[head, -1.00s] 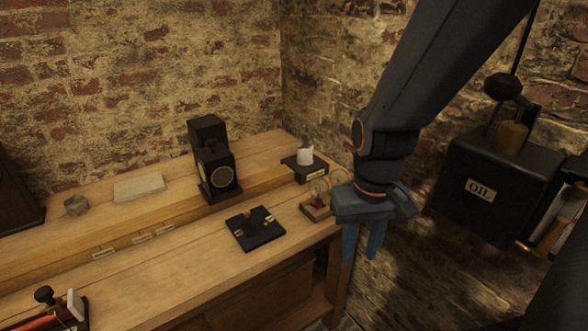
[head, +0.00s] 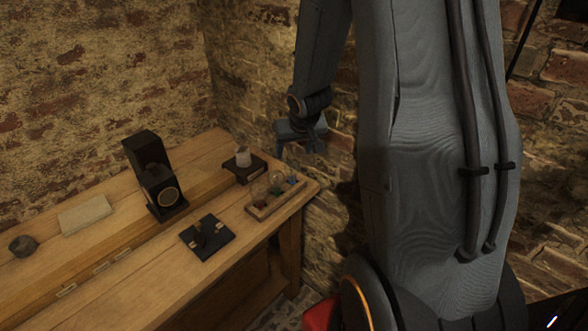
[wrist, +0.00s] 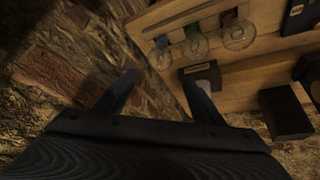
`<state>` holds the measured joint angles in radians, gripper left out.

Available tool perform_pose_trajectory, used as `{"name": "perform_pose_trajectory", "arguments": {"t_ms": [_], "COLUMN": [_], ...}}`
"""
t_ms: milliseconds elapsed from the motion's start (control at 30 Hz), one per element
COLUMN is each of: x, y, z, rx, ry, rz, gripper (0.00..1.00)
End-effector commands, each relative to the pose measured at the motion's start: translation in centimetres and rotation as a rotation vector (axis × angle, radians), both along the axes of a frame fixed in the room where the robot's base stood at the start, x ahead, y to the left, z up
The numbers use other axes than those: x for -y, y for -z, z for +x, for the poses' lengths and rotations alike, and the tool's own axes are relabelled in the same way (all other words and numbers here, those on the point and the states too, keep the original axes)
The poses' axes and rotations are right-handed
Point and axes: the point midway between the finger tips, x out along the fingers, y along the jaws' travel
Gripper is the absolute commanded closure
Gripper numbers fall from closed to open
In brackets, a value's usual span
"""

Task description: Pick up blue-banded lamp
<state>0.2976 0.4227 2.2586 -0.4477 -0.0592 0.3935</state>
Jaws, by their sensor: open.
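The blue-banded lamp (head: 292,180) stands at the right end of a small wooden rack (head: 262,212) near the bench's right end. In the wrist view this lamp (wrist: 161,44) is the leftmost of three clear glass bulbs. A green-banded lamp (head: 276,190) is beside it, and a red-banded lamp (wrist: 229,17) is at the rack's other end. My gripper (head: 303,151) is open and empty, above and beyond the rack near the brick wall. In the wrist view my fingertips (wrist: 159,75) are apart, with the blue-banded lamp just beyond them.
A dark stand with a white piece (head: 243,159) is behind the rack. A black speaker-like box (head: 155,175) and a dark square plate (head: 208,240) stand farther left on the wooden bench (head: 130,275). Brick walls enclose the corner. My arm hides the right side.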

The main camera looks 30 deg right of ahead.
Motion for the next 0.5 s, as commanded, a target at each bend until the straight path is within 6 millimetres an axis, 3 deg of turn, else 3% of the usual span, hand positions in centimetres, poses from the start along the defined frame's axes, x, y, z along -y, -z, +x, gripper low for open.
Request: {"name": "perform_pose_trajectory", "arguments": {"t_ms": [500], "x": [0.9], "y": [5.0], "z": [2.6], "rx": [0.006], "ry": [0.004], "rz": [0.003], "gripper": [0.38]}}
